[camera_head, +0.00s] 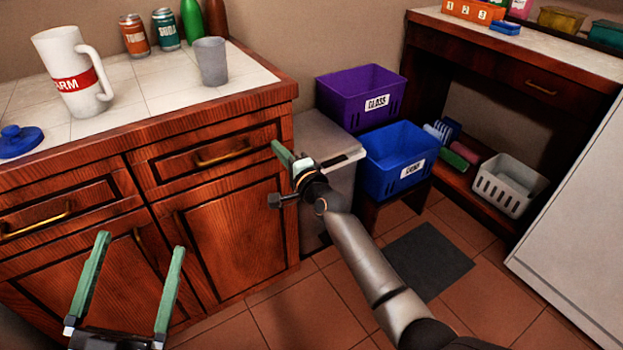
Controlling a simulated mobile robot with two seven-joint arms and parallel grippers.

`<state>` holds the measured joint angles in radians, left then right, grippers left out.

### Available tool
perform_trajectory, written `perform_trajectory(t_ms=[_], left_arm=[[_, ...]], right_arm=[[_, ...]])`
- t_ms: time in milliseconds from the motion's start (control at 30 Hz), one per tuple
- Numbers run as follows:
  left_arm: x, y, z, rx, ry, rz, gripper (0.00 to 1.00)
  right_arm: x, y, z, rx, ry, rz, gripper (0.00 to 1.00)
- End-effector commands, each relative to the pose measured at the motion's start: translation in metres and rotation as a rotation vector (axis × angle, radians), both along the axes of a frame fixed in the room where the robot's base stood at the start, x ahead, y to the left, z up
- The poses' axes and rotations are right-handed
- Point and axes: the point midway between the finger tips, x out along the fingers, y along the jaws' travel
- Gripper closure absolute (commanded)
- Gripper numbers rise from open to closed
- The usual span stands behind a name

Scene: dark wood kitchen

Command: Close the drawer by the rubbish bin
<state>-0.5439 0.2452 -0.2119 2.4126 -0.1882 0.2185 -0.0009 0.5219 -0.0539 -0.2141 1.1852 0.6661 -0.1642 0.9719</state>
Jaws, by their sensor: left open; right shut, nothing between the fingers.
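The drawer by the rubbish bin (180,168) is the upper right one in the dark wood counter and has a brass handle (222,153). Its front looks flush with the cabinet, with no visible gap. The grey rubbish bin (345,185) stands at the right end of the counter, partly hidden by my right arm. My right gripper (281,150) is shut and empty near the counter's right front corner, just right of the drawer; I cannot tell whether it touches. My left gripper (141,242) is open and empty, low in front of the counter's doors.
Another drawer (100,200) sits to the left. A white jug (72,72), a grey cup (211,61), cans and bottles stand on the counter. A purple crate (345,95) and a blue crate (385,160) are right of the bin. The floor in front is clear.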

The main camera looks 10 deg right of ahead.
Motion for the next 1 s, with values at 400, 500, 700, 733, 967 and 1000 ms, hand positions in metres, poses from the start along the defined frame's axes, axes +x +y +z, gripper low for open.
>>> perform_trajectory(t_ms=[400, 500, 700, 733, 967, 1000], left_arm=[[0.022, 0.008, -0.099, -0.001, 0.437, 0.065, 0.0], [0.021, 0.009, -0.123, 0.001, 0.534, 0.077, 0.0], [0.014, 0.011, -0.161, 0.004, 0.686, 0.091, 0.0], [0.013, 0.011, -0.165, 0.004, 0.702, 0.092, 0.0], [0.009, 0.011, -0.18, 0.005, 0.762, 0.097, 0.0], [0.009, 0.011, -0.181, 0.005, 0.764, 0.097, 0.0]], right_arm=[[-0.048, -0.016, 0.0, -0.001, 0.003, 0.0, 1.0], [-0.062, -0.02, 0.0, -0.001, 0.003, 0.0, 1.0], [-0.084, -0.027, 0.0, -0.001, 0.002, 0.0, 1.0], [-0.086, -0.028, -0.001, -0.001, 0.002, 0.0, 1.0], [-0.095, -0.031, -0.001, -0.001, 0.001, 0.0, 1.0], [-0.096, -0.031, -0.001, -0.001, 0.001, 0.0, 1.0]])
